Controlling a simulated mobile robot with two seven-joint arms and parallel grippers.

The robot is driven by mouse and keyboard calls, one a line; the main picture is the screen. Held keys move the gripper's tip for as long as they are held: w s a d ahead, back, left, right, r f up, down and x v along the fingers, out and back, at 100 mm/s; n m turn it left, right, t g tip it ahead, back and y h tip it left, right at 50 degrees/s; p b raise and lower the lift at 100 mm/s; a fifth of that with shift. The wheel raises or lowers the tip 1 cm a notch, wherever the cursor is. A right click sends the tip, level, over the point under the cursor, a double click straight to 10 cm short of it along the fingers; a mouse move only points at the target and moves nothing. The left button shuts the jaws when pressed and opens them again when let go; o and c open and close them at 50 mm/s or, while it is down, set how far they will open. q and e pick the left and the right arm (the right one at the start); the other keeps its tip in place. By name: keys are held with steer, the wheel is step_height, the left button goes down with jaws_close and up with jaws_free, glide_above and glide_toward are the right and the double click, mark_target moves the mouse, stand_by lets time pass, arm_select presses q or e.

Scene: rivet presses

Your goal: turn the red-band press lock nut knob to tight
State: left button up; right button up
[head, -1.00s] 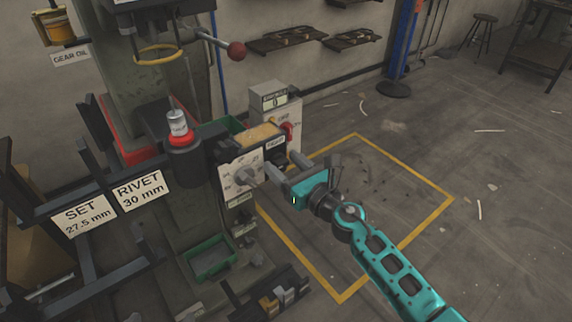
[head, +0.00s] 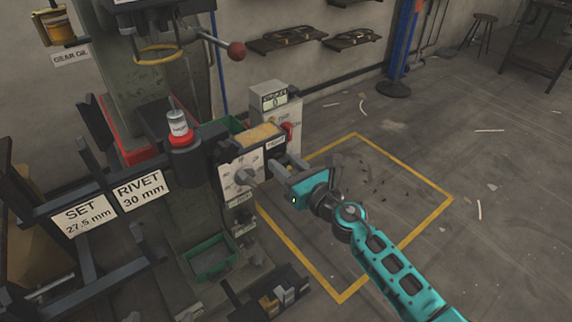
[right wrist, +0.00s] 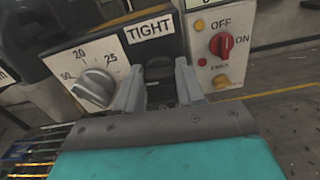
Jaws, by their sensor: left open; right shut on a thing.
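The press with the red band (head: 182,139) stands at the left in the head view. The dark lock nut knob (right wrist: 160,72) sits just below the TIGHT label (right wrist: 150,29) in the right wrist view. My right gripper (head: 282,170) comes in from the right in the head view; it also shows in the right wrist view (right wrist: 158,90), with its two fingers on either side of the knob. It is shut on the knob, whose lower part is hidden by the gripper. The knob's exact turn cannot be told. My left gripper is not in view.
A grey dial knob (right wrist: 93,87) with a number scale sits close left of the fingers. A switch box with a red knob (right wrist: 221,44) stands close right. A green bin (head: 209,259) is below.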

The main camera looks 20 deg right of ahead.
arm_select(q)
steer(key=shift+r, duration=0.1)
arm_select(e)
steer(key=m, duration=0.5)
steer(key=shift+d+p, duration=0.1)
steer(key=shift+p, duration=0.3)
steer(key=m+p, duration=0.1)
steer(key=m, duration=0.4)
steer(key=shift+m, duration=0.3)
steer(key=shift+d+m+p, duration=0.1)
steer(key=shift+m+p, duration=0.2)
steer(key=shift+m, duration=0.6)
steer(key=m, duration=0.3)
steer(key=shift+w+f+p, duration=0.1)
steer(key=shift+p, duration=0.3)
arm_select(q)
steer(key=shift+s+a+r, duration=0.15)
steer(key=shift+r, duration=0.45)
steer(key=shift+s+a+r, duration=0.15)
steer(key=shift+r, duration=0.4)
arm_select(e)
steer(key=shift+m, duration=0.8)
arm_select(q)
steer(key=shift+a+f+p, duration=0.1)
steer(key=shift+p, duration=0.2)
arm_select(e)
steer(key=shift+f, duration=0.1)
